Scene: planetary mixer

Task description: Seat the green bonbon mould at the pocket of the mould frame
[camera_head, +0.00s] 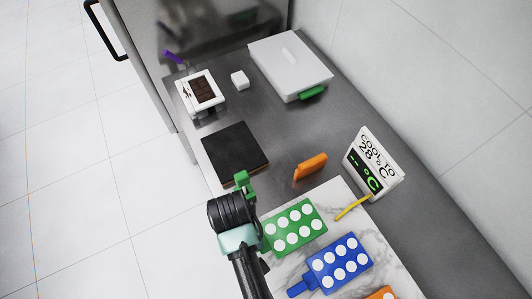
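The green bonbon mould (295,227) lies flat on the marble slab, with rows of round white cavities facing up. Its left end is partly hidden by my arm. My gripper (243,183) is left of and above the mould in the picture, by the front edge of the counter. A small green piece shows at its tip; I cannot tell whether it is a finger or something held. The finger gap is not clear. A dark square block (235,152) with a brown front edge lies just beyond the gripper. I cannot clearly identify the mould frame or its pocket.
A blue mould (339,264) with a handle and a partly visible orange mould (381,293) share the marble slab (402,279). An orange block (310,167), yellow stick (353,207) and display sign (374,163) stand nearby.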

